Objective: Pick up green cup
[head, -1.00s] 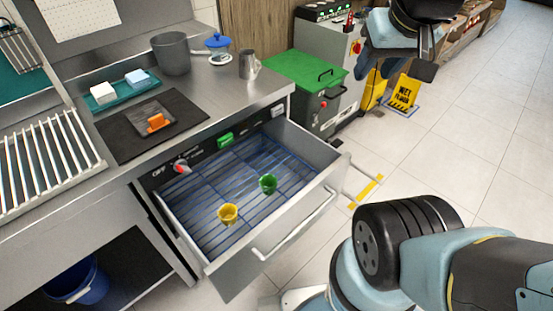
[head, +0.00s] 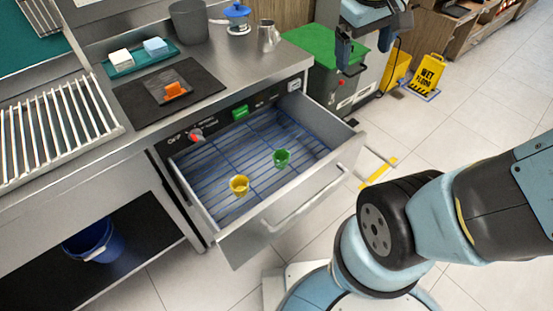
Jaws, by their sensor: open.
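The green cup (head: 282,158) stands upright in the open drawer (head: 262,212), right of the middle of its blue wire rack. A yellow cup (head: 239,185) stands to its left and nearer the front. My gripper (head: 364,58) is in the upper right of the head view, pointing down with its fingers apart. It is empty and apart from the green cup, up and to the right of it in the picture. Nothing hides the green cup.
The counter above holds a dark mat with an orange item (head: 175,90), a teal tray (head: 141,60), a grey pot (head: 188,22) and a metal pitcher (head: 268,36). A green-topped cabinet (head: 310,45) stands behind the drawer. A yellow wet-floor sign (head: 428,74) stands on the floor.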

